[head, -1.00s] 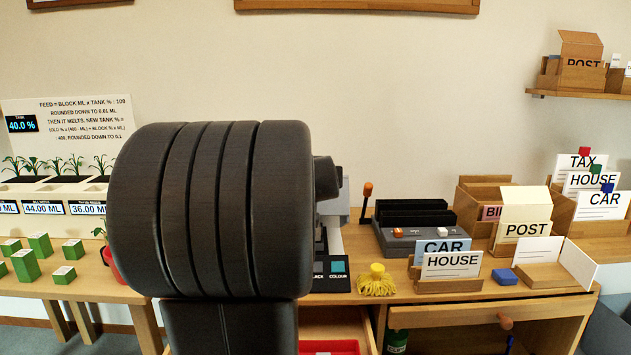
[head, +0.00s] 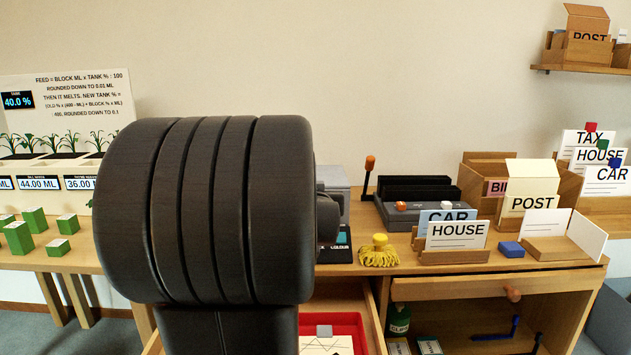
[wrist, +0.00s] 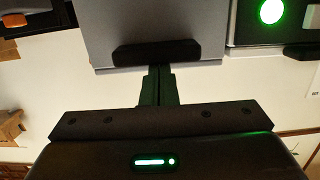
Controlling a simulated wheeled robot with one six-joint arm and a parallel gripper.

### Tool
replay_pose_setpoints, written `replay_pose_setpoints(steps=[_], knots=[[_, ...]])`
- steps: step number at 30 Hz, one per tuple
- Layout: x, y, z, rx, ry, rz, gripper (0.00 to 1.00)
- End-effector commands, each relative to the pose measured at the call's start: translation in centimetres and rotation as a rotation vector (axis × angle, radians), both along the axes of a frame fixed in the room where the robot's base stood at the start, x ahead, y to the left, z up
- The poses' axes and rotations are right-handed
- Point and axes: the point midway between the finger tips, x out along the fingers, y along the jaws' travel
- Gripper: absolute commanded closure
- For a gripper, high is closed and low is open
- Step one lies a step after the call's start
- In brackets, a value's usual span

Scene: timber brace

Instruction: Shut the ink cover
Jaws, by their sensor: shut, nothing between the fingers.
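A grey machine (head: 336,178), mostly hidden behind my arm, stands on the desk in the head view. I cannot make out its ink cover there. In the wrist view a flat grey panel (wrist: 155,25) with a dark bar (wrist: 155,52) along its edge fills the top middle; it may be the cover, but I cannot tell whether it is open. My gripper (wrist: 157,72) is shut and empty, its fingertips at or very near the dark bar. Whether they touch is unclear. My arm hides the gripper in the head view.
An open drawer with a red tray (head: 345,322) is below the desk. In the wrist view, a dark box with a green light (wrist: 271,11) is at the upper right.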

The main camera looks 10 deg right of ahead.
Motion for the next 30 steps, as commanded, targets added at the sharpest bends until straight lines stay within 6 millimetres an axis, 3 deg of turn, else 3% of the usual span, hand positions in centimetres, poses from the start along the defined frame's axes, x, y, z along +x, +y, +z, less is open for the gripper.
replay_pose_setpoints(steps=[3,13,30], knots=[[-0.1,-0.1,-1.7,-0.003,-0.005,-0.004,1.00],[-0.1,-0.1,-3.4,0.002,0.006,-0.004,1.00],[-0.1,-0.1,-3.5,0.005,0.009,-0.005,1.00]])
